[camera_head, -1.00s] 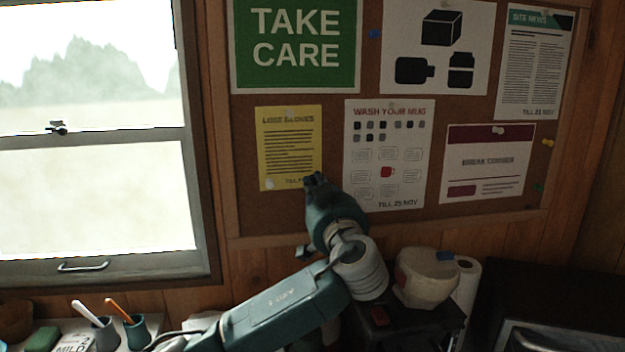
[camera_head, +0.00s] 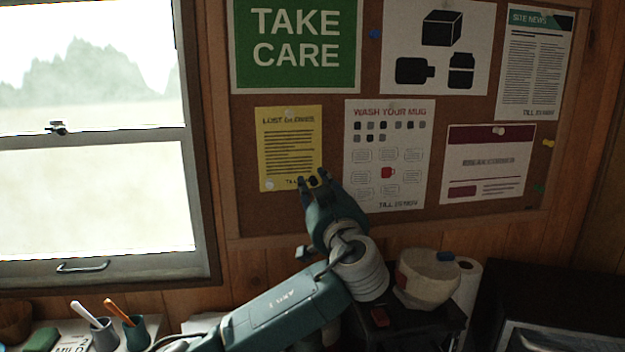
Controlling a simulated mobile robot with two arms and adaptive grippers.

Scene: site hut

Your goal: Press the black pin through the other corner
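The yellow LOST GLOVES notice (camera_head: 290,150) hangs on the cork board (camera_head: 385,224). A pale pin (camera_head: 269,185) sits in its lower left corner, and another pale pin shows at its top edge. A small dark spot that looks like the black pin (camera_head: 312,181) is at the lower right corner, between my fingertips. My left gripper (camera_head: 313,178) is in front of that corner, its two fingers spread apart on either side of the dark spot. How deep the pin sits cannot be told. My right gripper is not in view.
The WASH YOUR MUG poster (camera_head: 390,150) hangs close to the right of my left gripper. Below stand a rounded pale object (camera_head: 428,280) and a paper roll (camera_head: 466,290). A window (camera_head: 95,200) is at the left, with cups (camera_head: 137,333) below it.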

